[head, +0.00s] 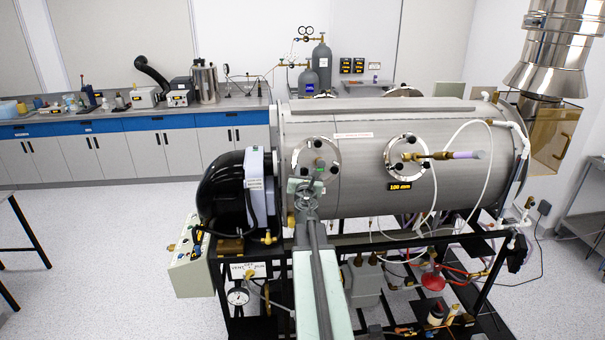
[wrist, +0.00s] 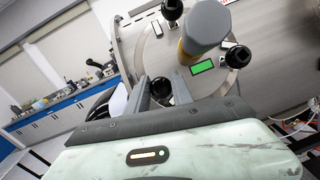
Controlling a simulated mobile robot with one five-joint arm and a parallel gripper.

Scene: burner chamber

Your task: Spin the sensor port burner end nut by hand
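In the head view, a round port flange (head: 300,161) with black knobs sits on the left of the steel chamber. My gripper (head: 304,187) is in front of its lower part. In the wrist view, a grey cylinder with a yellow band (wrist: 204,28) stands out from the flange (wrist: 150,52), beside a small green display (wrist: 202,67). My gripper's two fingers (wrist: 161,92) are apart, below and left of the cylinder and not around it. A black knob (wrist: 159,87) shows between or behind them; I cannot tell whether they touch it. I cannot tell which part is the end nut.
A second port on the right carries a brass burner (head: 440,156) with a pale end and white hoses (head: 487,180). A black domed housing (head: 222,190) stands left of the chamber (head: 360,190). A black frame with gauges and pipes is below. The floor at left is mostly clear.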

